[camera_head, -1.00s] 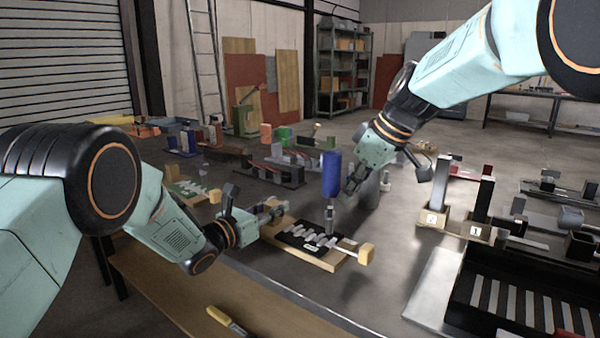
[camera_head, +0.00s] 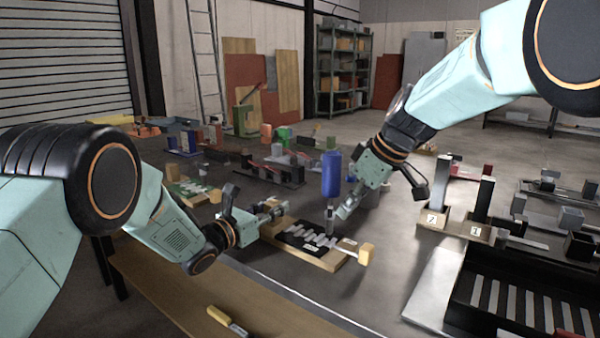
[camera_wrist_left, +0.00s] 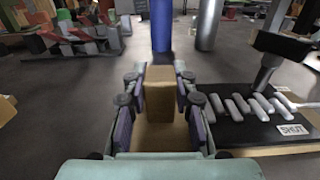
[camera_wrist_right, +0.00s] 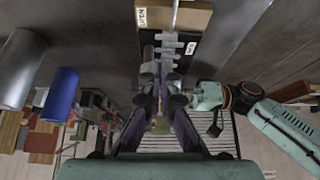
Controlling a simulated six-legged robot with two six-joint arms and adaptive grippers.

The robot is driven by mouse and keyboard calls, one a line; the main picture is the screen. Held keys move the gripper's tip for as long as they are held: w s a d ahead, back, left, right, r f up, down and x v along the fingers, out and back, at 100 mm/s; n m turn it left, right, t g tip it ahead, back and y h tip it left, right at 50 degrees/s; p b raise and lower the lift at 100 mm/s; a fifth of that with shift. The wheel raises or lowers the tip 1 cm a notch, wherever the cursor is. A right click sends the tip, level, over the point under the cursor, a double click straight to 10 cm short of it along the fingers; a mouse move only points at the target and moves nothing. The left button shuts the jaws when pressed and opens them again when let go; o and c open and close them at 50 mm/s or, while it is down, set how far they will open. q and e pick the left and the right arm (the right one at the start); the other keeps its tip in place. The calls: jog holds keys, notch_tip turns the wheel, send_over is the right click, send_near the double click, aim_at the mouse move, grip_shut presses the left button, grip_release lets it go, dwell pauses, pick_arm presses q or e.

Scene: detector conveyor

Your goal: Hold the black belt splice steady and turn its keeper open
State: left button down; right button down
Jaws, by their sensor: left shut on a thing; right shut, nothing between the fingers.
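The black belt splice (camera_head: 291,240), with grey lacing across it, lies on a wooden board (camera_head: 315,259). It also shows in the left wrist view (camera_wrist_left: 238,129), beside a SHUT label. My left gripper (camera_head: 279,207) is shut on a tan block (camera_wrist_left: 160,95) at the board's left end. A dark upright lever (camera_wrist_left: 268,70) stands at the splice in the left wrist view. My right gripper (camera_head: 342,214) is shut and empty, low beside the upright at the board's far side; I cannot tell whether they touch. In the right wrist view its fingers (camera_wrist_right: 160,122) hang over the splice area.
A rod with a yellow end block (camera_head: 366,253) sticks out at the board's right. A blue cylinder (camera_head: 331,175) stands behind the board. Numbered blocks (camera_head: 432,217) and a dark striped tray (camera_head: 520,300) are at right. A yellow-handled tool (camera_head: 220,316) lies in front.

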jog(key=shift+w+a, duration=0.25)
jog(key=shift+w, duration=0.2)
dwell(0.9)
jog(key=shift+w+d, duration=0.45)
jog(key=shift+d, duration=0.05)
jog(key=shift+w+d, duration=0.25)
jog(key=shift+w, duration=0.35)
dwell(0.4)
jog(key=shift+d, duration=0.1)
jog(key=shift+s+d, duration=0.15)
jog(key=shift+d, duration=0.15)
notch_tip(320, 180, up, 6)
dwell(0.7)
